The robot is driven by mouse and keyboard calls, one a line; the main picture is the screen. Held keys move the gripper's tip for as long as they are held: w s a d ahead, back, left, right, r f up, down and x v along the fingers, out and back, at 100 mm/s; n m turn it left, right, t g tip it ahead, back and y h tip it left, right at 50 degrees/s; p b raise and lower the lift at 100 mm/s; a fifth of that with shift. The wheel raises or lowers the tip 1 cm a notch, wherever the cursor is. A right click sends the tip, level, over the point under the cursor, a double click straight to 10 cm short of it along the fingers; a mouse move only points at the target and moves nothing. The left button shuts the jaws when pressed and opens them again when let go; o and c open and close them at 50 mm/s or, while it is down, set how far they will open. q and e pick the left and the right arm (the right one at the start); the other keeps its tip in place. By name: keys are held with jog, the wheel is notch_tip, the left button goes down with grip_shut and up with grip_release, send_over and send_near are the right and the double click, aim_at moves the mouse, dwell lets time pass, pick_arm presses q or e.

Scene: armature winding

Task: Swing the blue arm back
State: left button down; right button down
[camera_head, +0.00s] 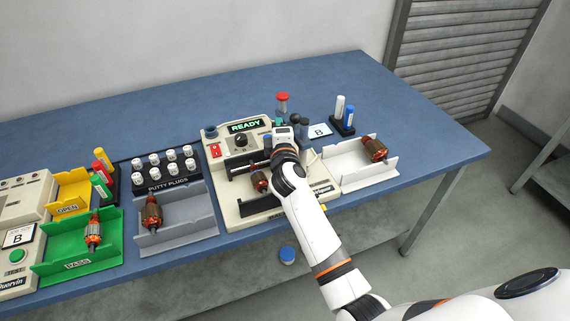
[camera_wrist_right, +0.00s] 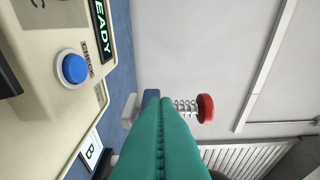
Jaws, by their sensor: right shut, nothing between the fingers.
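The winding machine (camera_head: 222,158) stands in the middle of the table with its display reading READY. My right gripper (camera_head: 278,122) is over its back right part, by the red-topped post (camera_head: 282,99). In the right wrist view its teal fingers (camera_wrist_right: 160,101) are together with nothing between them. A small dark blue piece (camera_wrist_right: 150,95), perhaps part of the blue arm, shows just beyond the fingertips; I cannot tell whether they touch it. The red knob on a spring (camera_wrist_right: 205,108) is right of the fingertips. My wrist hides much of the machine. My left gripper is out of view.
A blue CHECK button (camera_wrist_right: 73,68) is on the machine. A white tray (camera_head: 345,172) with an armature (camera_head: 374,149) is to the right, and a grey tray (camera_head: 185,238) to the left. Two markers (camera_head: 344,114) stand behind. The table's back is clear.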

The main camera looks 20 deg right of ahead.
jog(key=shift+w+d+m+g+h+b, duration=0.3)
jog(key=shift+d+m+g+h+b, duration=0.2)
jog(key=shift+d+m+h+b, duration=0.55)
jog(key=shift+n, duration=0.25)
jog(key=shift+w, duration=0.1)
dwell(0.4)
